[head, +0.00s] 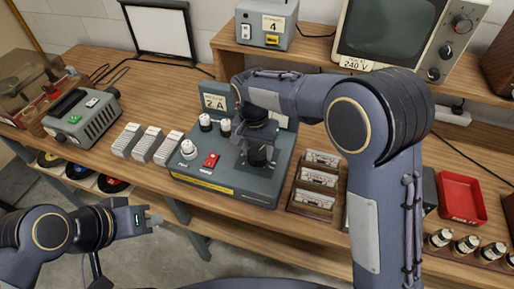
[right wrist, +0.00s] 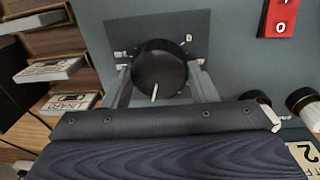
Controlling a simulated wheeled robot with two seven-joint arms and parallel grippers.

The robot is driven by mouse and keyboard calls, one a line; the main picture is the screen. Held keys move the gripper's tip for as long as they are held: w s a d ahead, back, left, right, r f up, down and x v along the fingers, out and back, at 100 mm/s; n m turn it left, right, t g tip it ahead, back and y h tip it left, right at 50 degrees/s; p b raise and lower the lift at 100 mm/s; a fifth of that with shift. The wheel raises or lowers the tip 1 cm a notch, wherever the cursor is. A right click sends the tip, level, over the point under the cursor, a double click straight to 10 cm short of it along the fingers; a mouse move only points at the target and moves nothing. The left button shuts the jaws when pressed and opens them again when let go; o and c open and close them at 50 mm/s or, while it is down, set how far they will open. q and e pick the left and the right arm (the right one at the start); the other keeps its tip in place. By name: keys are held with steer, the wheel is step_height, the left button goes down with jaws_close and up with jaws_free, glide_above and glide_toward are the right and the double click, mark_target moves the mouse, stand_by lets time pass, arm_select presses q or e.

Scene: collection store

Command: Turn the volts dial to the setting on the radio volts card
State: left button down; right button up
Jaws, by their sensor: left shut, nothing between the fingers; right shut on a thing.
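The volts dial, a round black knob (right wrist: 160,68), stands on the grey console (head: 190,178). A white pointer line on it points down in the right wrist view. My right gripper (right wrist: 162,82) is shut on the dial, one finger on each side. Small marks around the dial are partly hidden and too small to read. In the head view my right gripper (head: 257,148) covers most of the dial. A card reading 240 V (head: 355,63) is below the screen; its small top line is hard to read. My left gripper (head: 152,221) is shut and empty, off the bench front.
The console also has a 2 A card (head: 215,102), white knobs (head: 188,149) and a red switch (head: 211,160). Cassettes in a wooden rack (head: 313,198) stand close on its right, white boxes (head: 143,144) on its left. A red tray (head: 461,198) lies further right.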

mark_target(256, 150)
steer(key=shift+w+r+m, duration=0.1)
steer(key=shift+m, duration=1)
steer(key=o, duration=1)
steer(key=shift+c, duration=0.2)
steer(key=r, duration=0.7)
steer(key=shift+w+a+r, duration=0.1)
steer(key=shift+a+r, duration=0.15)
steer(key=shift+r, duration=0.05)
